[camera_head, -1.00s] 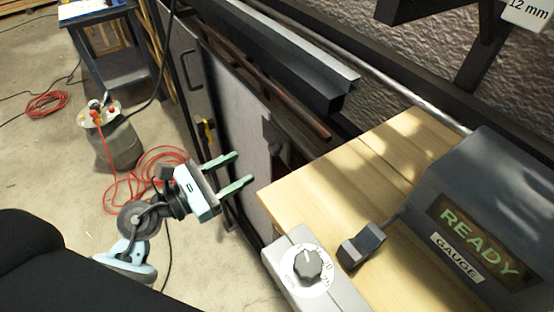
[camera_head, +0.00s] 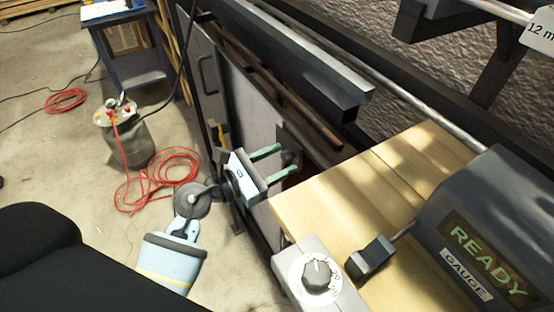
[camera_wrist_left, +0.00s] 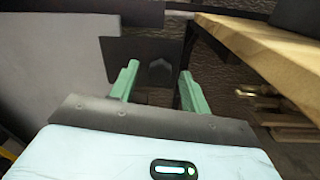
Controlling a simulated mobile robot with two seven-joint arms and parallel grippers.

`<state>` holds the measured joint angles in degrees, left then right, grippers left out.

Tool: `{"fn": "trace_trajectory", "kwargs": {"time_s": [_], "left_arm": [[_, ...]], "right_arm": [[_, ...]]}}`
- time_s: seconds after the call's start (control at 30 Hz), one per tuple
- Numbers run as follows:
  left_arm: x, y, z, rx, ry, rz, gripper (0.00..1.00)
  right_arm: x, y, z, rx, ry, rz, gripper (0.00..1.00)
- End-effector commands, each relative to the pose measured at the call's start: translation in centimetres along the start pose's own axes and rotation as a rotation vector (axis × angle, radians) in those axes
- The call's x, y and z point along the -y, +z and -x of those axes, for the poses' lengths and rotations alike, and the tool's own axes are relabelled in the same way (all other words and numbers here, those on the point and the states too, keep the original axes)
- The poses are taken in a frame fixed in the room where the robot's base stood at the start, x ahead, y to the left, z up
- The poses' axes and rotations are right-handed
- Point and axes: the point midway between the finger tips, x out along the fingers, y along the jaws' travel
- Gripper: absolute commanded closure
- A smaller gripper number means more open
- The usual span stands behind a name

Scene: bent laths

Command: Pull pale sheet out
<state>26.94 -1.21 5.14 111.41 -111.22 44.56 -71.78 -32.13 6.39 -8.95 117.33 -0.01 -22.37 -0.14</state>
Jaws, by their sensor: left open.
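A pale grey sheet (camera_head: 252,112) stands upright in a dark frame below the rails, left of the wooden bench. It also fills the left of the left wrist view (camera_wrist_left: 55,72). A dark plate (camera_wrist_left: 125,48) with a small dark pointed piece lies at the sheet's right edge. My left gripper (camera_head: 288,160) is open and empty, its green fingers pointing at this dark plate. In the left wrist view the fingers (camera_wrist_left: 159,72) stand either side of the pointed piece. I cannot tell whether they touch it. My right gripper is not in view.
The wooden bench top (camera_head: 350,200), with a dial box (camera_head: 318,280) at its near corner, lies just right of my left gripper. A grey READY gauge (camera_head: 480,220) stands on it. A red hose (camera_head: 160,180) is on the floor at left. Dark rails (camera_head: 290,60) run above the sheet.

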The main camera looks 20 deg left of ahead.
Motion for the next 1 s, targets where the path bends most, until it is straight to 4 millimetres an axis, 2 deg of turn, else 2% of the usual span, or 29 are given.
{"fn": "trace_trajectory", "kwargs": {"time_s": [0.17,0.5,0.73,1.0], "left_arm": [[0.0,0.0,0.0,0.0,0.0,0.0,0.54],[0.0,0.0,0.0,0.0,0.0,0.0,0.99],[0.4,0.0,0.1,-0.001,-0.002,0.001,1.0],[4.4,0.7,0.2,-0.002,-0.005,0.001,1.0]], "right_arm": [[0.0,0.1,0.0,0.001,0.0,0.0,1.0],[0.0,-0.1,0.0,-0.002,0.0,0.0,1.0],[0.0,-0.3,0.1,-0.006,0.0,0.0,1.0],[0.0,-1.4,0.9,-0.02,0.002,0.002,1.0]]}}
